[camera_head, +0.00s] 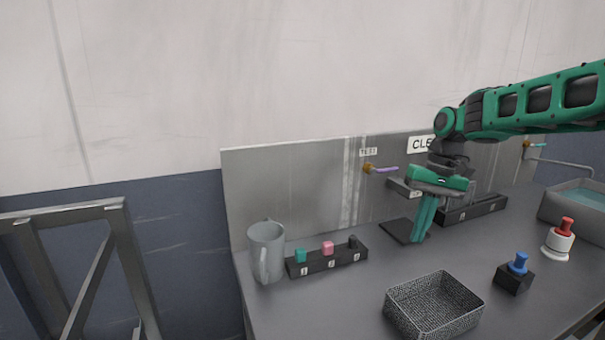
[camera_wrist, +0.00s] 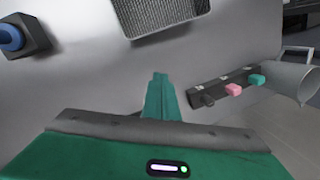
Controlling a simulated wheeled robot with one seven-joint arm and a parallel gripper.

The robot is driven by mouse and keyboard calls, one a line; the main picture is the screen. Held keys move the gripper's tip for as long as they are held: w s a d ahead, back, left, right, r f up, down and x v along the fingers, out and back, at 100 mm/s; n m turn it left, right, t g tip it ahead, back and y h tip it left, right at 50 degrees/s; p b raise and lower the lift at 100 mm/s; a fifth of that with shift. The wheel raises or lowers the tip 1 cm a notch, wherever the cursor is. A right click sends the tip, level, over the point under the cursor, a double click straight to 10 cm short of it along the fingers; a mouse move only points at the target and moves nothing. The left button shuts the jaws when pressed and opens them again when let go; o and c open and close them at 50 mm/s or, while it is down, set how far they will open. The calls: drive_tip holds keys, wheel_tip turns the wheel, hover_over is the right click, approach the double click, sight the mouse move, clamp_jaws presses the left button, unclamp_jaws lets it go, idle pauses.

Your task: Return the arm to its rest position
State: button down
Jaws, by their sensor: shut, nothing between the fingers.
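My gripper (camera_head: 420,238) points down over the worktop (camera_head: 352,296), in front of the grey back panel, with its green fingers together and nothing between them. The closed fingers also show in the wrist view (camera_wrist: 160,84). In the head view the fingertips are beside a dark flat pad (camera_head: 396,231). My arm reaches in from the right edge of the head view.
A grey mug (camera_head: 267,250) and a black rack (camera_head: 325,262) with small coloured pieces stand at left. A mesh basket (camera_head: 432,312) is at the front. A blue-topped button (camera_head: 518,268), a red-topped one (camera_head: 563,235) and a basin (camera_head: 560,205) are at right.

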drive_tip(key=s+d+f+m, duration=0.1)
drive_tip(key=s+d, duration=0.3)
drive_tip(key=s, duration=0.7)
drive_tip(key=s+d+f+m+h, duration=0.1)
drive_tip(key=s+d, duration=0.3)
drive_tip(key=s, duration=0.7)
drive_tip(key=s+d+f+m+t+h, duration=0.1)
drive_tip(key=s+d+f+m, duration=0.2)
drive_tip(key=s, duration=0.8)
drive_tip(key=shift+s+d+f, duration=0.3)
drive_tip(key=shift+d+f, duration=0.05)
drive_tip(key=shift+d, duration=0.65)
